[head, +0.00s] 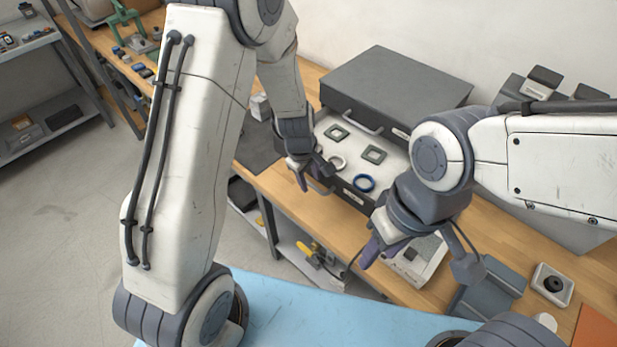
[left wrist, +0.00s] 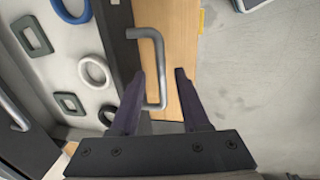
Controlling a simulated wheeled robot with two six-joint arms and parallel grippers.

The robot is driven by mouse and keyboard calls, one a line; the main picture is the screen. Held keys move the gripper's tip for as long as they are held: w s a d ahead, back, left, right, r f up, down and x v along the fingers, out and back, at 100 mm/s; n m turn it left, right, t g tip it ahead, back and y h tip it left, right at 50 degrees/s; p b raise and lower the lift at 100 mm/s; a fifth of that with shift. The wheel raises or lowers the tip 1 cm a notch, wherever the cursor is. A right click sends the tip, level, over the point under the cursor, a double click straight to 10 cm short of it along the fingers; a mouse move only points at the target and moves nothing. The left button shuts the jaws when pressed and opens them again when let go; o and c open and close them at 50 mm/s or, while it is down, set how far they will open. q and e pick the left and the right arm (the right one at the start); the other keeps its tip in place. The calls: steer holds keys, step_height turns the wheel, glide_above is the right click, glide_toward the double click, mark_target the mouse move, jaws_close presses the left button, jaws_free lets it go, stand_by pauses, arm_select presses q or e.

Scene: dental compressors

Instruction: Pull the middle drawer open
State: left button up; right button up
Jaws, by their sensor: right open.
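A dark grey drawer cabinet (head: 400,85) stands on the wooden bench. Its upper drawer front, with a grey bar handle, is flush. A drawer below it (head: 352,150) is pulled out and shows a white inside with square gaskets and rings. In the left wrist view, this drawer's bar handle (left wrist: 158,60) sticks out from its dark front. My right gripper (head: 418,262) is open and empty, in front of the drawer's right side.
A blue ring (head: 364,183) and a green square gasket (head: 374,154) lie in the drawer. A white device (head: 418,258) is partly behind my right gripper. A grey tray (head: 487,287) and a white square part (head: 552,283) lie to the right. Open floor is at left.

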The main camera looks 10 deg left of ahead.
arm_select(q)
step_height(320, 180, up, 10)
steer(key=s, duration=0.1)
steer(key=shift+s+a+r, duration=0.15)
steer(key=shift+s+a, duration=0.2)
steer(key=shift+a, duration=0.05)
arm_select(e)
steer(key=shift+r, duration=0.1)
stand_by(0.4)
